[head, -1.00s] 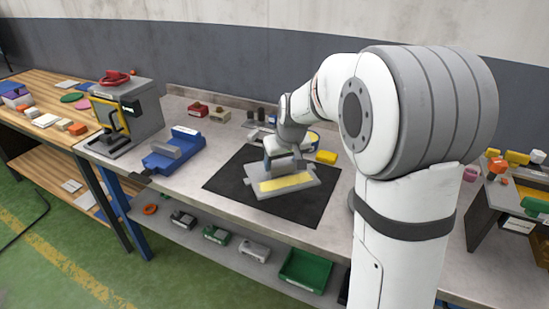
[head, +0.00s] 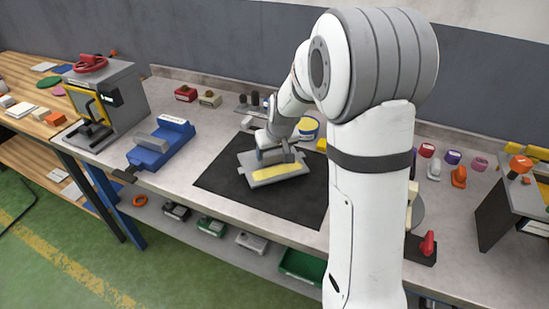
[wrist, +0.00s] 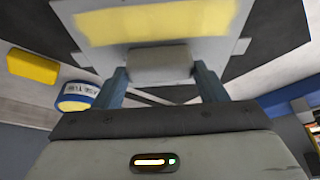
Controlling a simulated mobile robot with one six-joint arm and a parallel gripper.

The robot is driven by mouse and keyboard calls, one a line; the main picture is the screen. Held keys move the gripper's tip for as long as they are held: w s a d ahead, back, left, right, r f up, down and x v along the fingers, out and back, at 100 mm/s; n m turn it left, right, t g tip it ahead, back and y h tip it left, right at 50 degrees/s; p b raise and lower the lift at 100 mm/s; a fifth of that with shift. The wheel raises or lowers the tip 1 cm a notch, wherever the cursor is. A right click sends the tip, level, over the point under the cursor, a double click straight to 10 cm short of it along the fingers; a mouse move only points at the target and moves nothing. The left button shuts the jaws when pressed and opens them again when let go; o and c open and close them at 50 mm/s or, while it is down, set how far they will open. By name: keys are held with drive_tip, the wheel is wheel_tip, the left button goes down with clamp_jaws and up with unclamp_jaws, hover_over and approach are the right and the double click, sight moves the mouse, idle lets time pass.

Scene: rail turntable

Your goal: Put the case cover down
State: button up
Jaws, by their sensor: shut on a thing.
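The case cover (head: 262,173) is a light grey plate with a yellow panel on its face. It is over the black mat (head: 235,195) in the head view; I cannot tell whether it touches the mat. My gripper (head: 276,154) is shut on it from behind. In the wrist view the case cover (wrist: 225,50) fills the upper middle. Its grey raised block sits between the two blue-grey fingers of my gripper (wrist: 160,68). The underside of the cover is hidden.
A blue fixture (head: 160,142) and a grey press (head: 107,103) stand left of the mat. A blue and yellow round tin (wrist: 78,96) and a yellow block (wrist: 32,66) are near my gripper. A green bin (head: 302,266) is on the shelf below.

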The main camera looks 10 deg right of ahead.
sight(273, 157)
drive_tip(key=shift+f, duration=1.4)
drive_tip(key=shift+f, duration=0.1)
drive_tip(key=o, duration=1.4)
